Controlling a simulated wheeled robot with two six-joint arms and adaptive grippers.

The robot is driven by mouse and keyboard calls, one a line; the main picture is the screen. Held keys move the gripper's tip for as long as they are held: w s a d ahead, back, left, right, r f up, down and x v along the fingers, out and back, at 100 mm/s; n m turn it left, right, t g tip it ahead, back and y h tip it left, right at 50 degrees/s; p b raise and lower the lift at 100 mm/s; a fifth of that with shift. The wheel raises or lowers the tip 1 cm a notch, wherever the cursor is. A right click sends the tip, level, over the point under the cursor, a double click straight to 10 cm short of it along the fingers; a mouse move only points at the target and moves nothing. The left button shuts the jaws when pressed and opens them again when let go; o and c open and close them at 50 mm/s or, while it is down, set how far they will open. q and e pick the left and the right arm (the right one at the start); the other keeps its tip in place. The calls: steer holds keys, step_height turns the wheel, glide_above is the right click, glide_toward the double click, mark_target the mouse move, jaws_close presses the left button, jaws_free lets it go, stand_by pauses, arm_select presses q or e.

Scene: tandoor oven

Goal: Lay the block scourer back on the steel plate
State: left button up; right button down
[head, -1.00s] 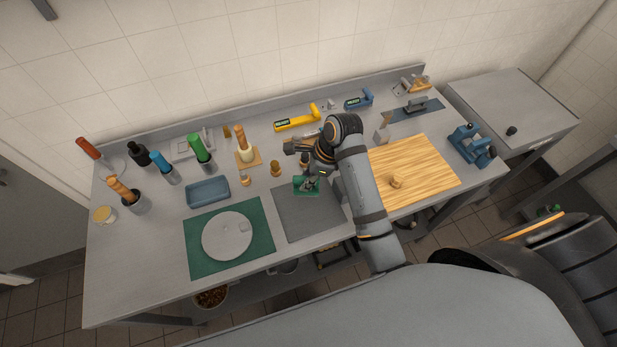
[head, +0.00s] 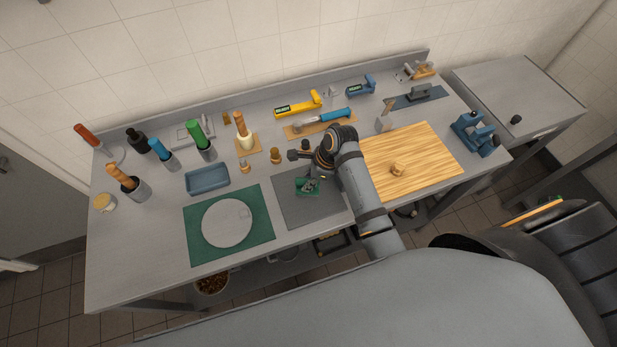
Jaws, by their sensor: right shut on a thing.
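The block scourer (head: 301,190) is a small green block over the dark grey square steel plate (head: 325,210) near the middle of the table in the head view. My right gripper (head: 312,184) reaches it from above and is shut on it; the fingers hide part of its top. I cannot tell whether the block touches the plate or hangs just above it. My left gripper is not in view.
To the left is a green mat (head: 256,232) with a round grey disc (head: 225,224). A blue tray (head: 208,179) and several bottles stand behind it. A wooden board (head: 420,155) lies to the right. A blue-handled tool (head: 334,115) lies at the back.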

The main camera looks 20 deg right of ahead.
stand_by(0.5)
steer(key=shift+p, duration=0.4)
steer(key=shift+f, duration=0.25)
steer(key=shift+f, duration=0.35)
jaws_free()
stand_by(0.8)
steer(key=shift+r, duration=0.1)
steer(key=shift+v, duration=4.45)
